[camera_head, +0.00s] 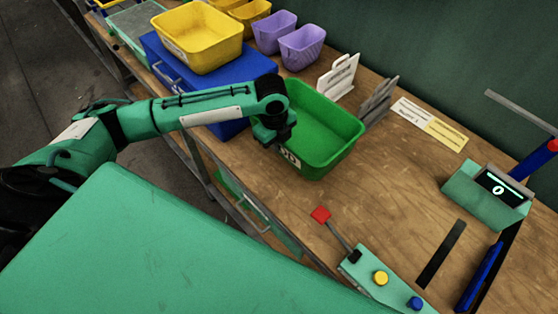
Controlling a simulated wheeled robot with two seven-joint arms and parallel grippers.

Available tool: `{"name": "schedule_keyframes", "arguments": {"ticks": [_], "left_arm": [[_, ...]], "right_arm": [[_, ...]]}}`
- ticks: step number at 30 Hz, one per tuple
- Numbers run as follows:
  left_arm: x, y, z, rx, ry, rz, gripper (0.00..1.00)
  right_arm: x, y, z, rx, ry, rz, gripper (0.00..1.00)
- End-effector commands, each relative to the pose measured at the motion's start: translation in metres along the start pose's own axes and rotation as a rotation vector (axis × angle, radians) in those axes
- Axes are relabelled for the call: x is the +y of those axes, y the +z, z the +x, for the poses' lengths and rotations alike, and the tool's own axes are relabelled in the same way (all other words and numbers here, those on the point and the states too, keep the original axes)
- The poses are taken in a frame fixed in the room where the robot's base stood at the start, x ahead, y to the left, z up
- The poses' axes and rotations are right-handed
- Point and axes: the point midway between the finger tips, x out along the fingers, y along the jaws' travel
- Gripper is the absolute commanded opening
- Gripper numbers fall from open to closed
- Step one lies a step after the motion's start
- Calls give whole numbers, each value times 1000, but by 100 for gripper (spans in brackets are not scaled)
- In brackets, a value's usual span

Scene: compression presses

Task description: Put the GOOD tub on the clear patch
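The green tub (326,157) is at the middle of the wooden bench, empty inside. Its white front label is partly covered by my gripper, and only its last letters show. My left gripper (275,138) points down at the tub's near-left rim, overlapping it. Its fingers are dark and small, so I cannot tell whether they are closed on the rim. A bare stretch of bench top (390,190) lies to the right of the tub. My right gripper is not in view.
A yellow tub (197,38) stands on a blue box (240,72) at the left. Purple bins (302,47), a white rack (339,75) and a grey rack (378,100) stand behind. A press display (500,188), red-knobbed lever (320,214) and button panel (382,284) are at the right.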

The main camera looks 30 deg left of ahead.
Motion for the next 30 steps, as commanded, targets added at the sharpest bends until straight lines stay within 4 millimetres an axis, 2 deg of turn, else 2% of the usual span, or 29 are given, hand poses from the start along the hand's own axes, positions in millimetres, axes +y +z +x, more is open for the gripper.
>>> {"name": "schedule_keyframes", "arguments": {"ticks": [3,6,14,21,30], "left_arm": [[3,0,28,0,3,-3,0],[4,0,45,0,0,-1,0],[5,0,65,0,-1,-2,0],[8,0,98,-1,-1,-1,0],[8,0,102,-1,-3,-1,0]], "right_arm": [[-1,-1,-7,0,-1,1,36],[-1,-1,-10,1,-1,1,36],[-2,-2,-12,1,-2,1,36],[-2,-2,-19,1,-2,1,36],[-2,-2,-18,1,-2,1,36]]}}
